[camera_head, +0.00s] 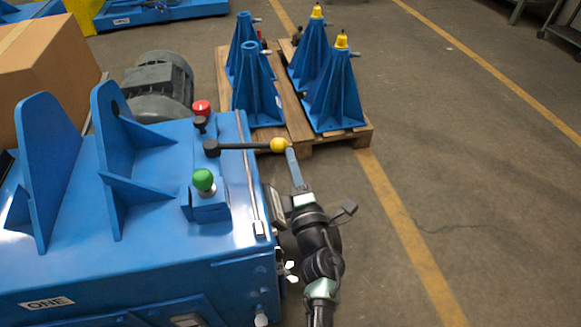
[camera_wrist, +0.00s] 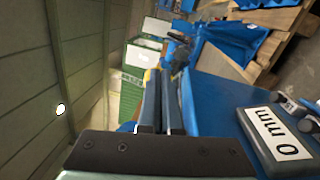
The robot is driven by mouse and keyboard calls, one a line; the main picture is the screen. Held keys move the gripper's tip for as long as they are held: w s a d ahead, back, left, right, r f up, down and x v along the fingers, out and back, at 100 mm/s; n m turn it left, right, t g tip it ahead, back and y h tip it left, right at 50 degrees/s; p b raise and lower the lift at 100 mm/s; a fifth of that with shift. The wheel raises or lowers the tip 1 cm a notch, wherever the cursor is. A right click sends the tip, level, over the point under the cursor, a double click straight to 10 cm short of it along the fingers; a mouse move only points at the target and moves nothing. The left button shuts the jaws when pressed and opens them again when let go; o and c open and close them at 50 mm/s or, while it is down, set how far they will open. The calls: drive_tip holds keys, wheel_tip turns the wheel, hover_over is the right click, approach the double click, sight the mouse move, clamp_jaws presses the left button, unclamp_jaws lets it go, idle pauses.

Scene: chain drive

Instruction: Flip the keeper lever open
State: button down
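A black lever (camera_head: 245,146) with a round yellow knob (camera_head: 279,145) lies across the right edge of the blue machine's top, its hub at the left and its knob at the right. I take it to be the keeper lever. My gripper (camera_head: 291,152) is just right of the knob, its fingertips close beside it; I cannot tell whether they touch. In the wrist view my gripper's fingers (camera_wrist: 161,75) lie close together with nothing visible between them. A small yellow patch beside the fingertips may be the knob; most of the lever is hidden there.
A red knob (camera_head: 201,107) and a green knob (camera_head: 204,180) stand on the blue machine (camera_head: 150,262) near the lever. Blue upright brackets (camera_head: 48,165) rise at left. A pallet (camera_head: 357,137) with blue stands is behind. Floor at right is clear.

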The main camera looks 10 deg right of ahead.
drive_tip(key=shift+w+d+b, duration=0.25)
drive_tip(key=shift+w, duration=0.45)
drive_tip(key=shift+w+d+b, duration=0.2)
drive_tip(key=shift+w, duration=0.45)
drive_tip(key=shift+w+d+b, duration=0.25)
drive_tip(key=shift+w, duration=0.45)
